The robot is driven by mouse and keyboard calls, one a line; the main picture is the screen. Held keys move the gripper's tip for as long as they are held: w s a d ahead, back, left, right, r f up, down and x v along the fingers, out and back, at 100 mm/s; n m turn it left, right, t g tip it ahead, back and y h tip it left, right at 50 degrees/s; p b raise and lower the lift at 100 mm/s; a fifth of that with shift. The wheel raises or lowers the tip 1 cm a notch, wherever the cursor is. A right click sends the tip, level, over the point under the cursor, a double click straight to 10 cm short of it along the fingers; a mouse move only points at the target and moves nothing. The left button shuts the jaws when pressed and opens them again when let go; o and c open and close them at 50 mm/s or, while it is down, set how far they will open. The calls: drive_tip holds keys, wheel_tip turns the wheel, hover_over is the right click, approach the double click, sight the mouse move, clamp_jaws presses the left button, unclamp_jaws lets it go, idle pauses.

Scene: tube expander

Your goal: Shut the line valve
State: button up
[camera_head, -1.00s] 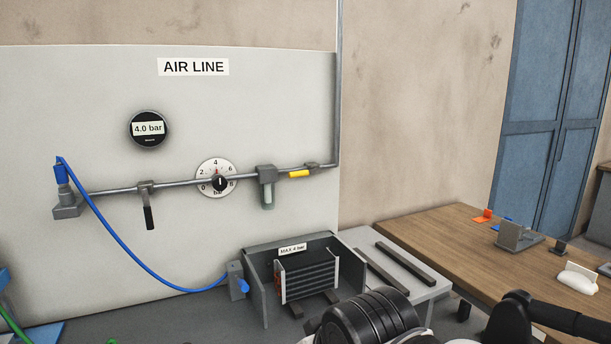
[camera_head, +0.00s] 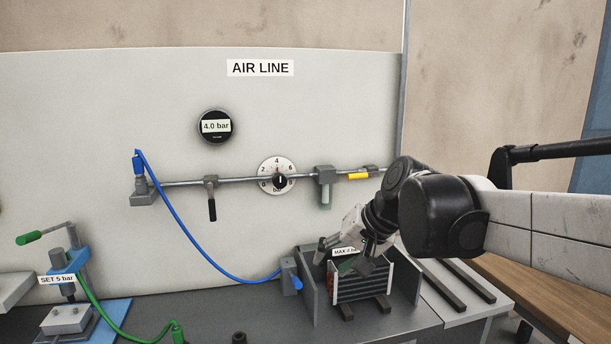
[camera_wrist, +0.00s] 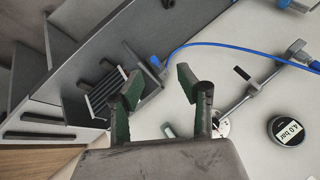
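The pipe of the air line (camera_head: 235,181) runs across the pale panel. A valve with a black lever (camera_head: 211,208) hanging down, across the pipe, sits left of the round dial (camera_head: 277,175). A second fitting with a yellow handle (camera_head: 358,176) lying along the pipe is at the right end. The black lever also shows in the wrist view (camera_wrist: 242,73), while I cannot make out the yellow handle there. My gripper (camera_head: 341,257) is in front of the finned unit, below the pipe. In the wrist view its two fingers (camera_wrist: 159,82) are apart with nothing between them.
The finned unit (camera_head: 362,283) stands in a grey open housing beneath the pipe. A blue hose (camera_head: 190,235) loops from the pipe's left end to it. A filter bowl (camera_head: 325,194) hangs below the pipe. A digital gauge (camera_head: 216,127) reads 4.0 bar. A green-handled press (camera_head: 66,255) stands left.

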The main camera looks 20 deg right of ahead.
drive_tip(key=w+d+r+m+y, duration=0.1)
drive_tip(key=w+d+r, duration=0.15)
drive_tip(key=w, duration=0.25)
drive_tip(key=w+d+r+m+y, duration=0.1)
drive_tip(key=w+d+r, duration=0.15)
drive_tip(key=w, duration=0.35)
drive_tip(key=m+t+y+p, duration=0.2)
drive_tip(key=m+t+y, duration=0.2)
drive_tip(key=t+y, duration=0.1)
approach(360, 176)
drive_tip(key=shift+t+y, duration=0.3)
drive_tip(key=x, duration=0.3)
drive_tip(key=p+x, duration=0.1)
drive_tip(key=x, duration=0.7)
drive_tip(key=shift+w+a+f+p, duration=0.1)
drive_tip(key=shift+a+f+p, duration=0.1)
drive_tip(key=shift+f+p, duration=0.2)
clamp_jaws()
